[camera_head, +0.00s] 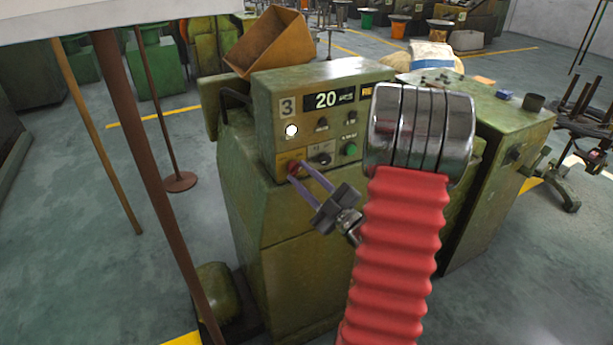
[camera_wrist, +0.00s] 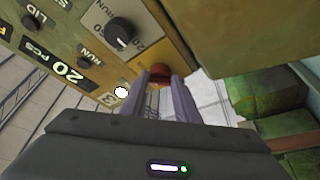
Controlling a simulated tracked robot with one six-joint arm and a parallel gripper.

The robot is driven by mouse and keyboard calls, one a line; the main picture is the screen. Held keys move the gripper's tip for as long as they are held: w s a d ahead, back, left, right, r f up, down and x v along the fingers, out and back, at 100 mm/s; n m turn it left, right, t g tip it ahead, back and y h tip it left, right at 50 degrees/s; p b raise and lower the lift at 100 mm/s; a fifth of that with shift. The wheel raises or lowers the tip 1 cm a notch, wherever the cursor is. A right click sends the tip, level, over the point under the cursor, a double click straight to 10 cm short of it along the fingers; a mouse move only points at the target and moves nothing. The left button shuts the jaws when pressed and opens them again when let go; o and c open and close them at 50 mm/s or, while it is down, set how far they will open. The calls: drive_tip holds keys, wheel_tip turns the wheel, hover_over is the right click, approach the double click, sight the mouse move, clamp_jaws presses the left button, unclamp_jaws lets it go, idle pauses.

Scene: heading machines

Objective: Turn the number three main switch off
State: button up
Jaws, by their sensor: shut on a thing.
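The machine's control panel (camera_head: 268,127) bears a number 3 plate (camera_head: 287,107) and a display reading 20 PCS. A red knob (camera_head: 292,167) sits at the panel's lower left, under a bright white lamp (camera_head: 291,130). My gripper (camera_head: 297,172) is shut on this red knob, with one purple finger on each side. In the wrist view, the red knob (camera_wrist: 160,71) shows between the fingertips (camera_wrist: 160,80); its lower part is hidden by them. No label on the red knob is readable. The white lamp (camera_wrist: 121,91) is bright there too.
A black dial (camera_wrist: 120,33) lies close beside the red knob. A green button (camera_head: 349,150) is further right on the panel. An orange-brown bin (camera_head: 268,42) stands behind the panel's top. Brown poles (camera_head: 150,165) stand at the left. My red arm covers the panel's right part.

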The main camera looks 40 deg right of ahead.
drive_tip(key=shift+r+n, duration=0.2)
drive_tip(key=shift+n, duration=0.2)
drive_tip(key=n+y, duration=0.1)
drive_tip(key=n, duration=0.1)
drive_tip(key=n+g, duration=0.1)
drive_tip(key=n, duration=0.1)
drive_tip(key=shift+a+r+n+y, duration=0.1)
drive_tip(key=shift+r+n+y, duration=0.05)
drive_tip(key=shift+n+y, duration=0.25)
drive_tip(key=shift+c, duration=0.2)
drive_tip(key=shift+o, duration=0.2)
drive_tip(key=n+g, duration=0.2)
drive_tip(key=n, duration=0.2)
drive_tip(key=shift+r, duration=0.1)
drive_tip(key=n+g, duration=0.1)
drive_tip(key=n, duration=0.1)
drive_tip(key=n+g, duration=0.1)
drive_tip(key=n, duration=0.2)
drive_tip(key=shift+a+h, duration=0.15)
drive_tip(key=shift+h, duration=0.15)
drive_tip(key=shift+n+g+h, duration=0.5)
drive_tip(key=shift+n+g, duration=0.1)
drive_tip(key=shift+n, duration=0.7)
